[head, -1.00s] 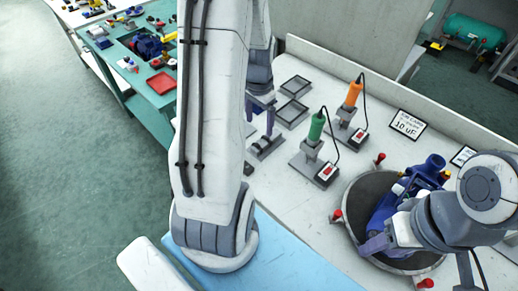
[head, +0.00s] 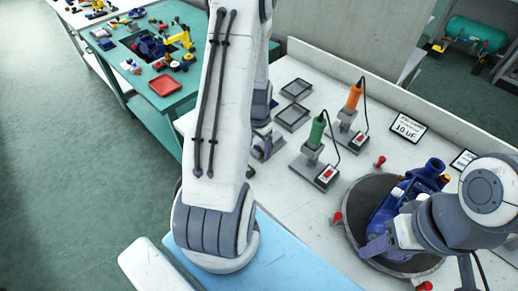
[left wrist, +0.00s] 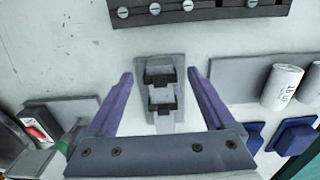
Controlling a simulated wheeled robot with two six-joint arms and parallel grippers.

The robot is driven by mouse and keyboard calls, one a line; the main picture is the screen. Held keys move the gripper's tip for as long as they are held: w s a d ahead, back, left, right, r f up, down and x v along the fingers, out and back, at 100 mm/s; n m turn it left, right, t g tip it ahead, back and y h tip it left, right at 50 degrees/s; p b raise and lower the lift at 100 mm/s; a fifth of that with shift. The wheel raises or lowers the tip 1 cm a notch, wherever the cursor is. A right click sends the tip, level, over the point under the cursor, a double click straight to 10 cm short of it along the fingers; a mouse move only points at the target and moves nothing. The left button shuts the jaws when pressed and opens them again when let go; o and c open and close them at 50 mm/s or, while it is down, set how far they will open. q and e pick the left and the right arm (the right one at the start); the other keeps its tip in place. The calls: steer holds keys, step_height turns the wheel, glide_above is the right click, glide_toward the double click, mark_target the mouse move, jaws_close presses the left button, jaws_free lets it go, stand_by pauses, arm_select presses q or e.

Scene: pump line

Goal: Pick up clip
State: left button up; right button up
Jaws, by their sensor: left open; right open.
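A small grey stand with two dark clip-like pieces (left wrist: 160,78) lies between and just beyond my left fingertips in the left wrist view. I cannot tell whether those pieces are one clip or two. My left gripper (left wrist: 160,74) is open, with a purple finger on each side of the stand and nothing held. In the head view my left gripper (head: 262,131) is partly hidden behind my arm, above the grey stand (head: 268,151).
Green (head: 316,133) and orange (head: 353,97) handled tools stand to the right of the clip stand. Two shallow grey trays (head: 296,89) lie behind it. The left wrist view shows a white cylinder (left wrist: 283,86), blue blocks (left wrist: 292,137) and a dark screw strip (left wrist: 200,10).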

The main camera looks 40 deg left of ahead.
arm_select(q)
jaws_close()
steer(key=shift+r, duration=0.1)
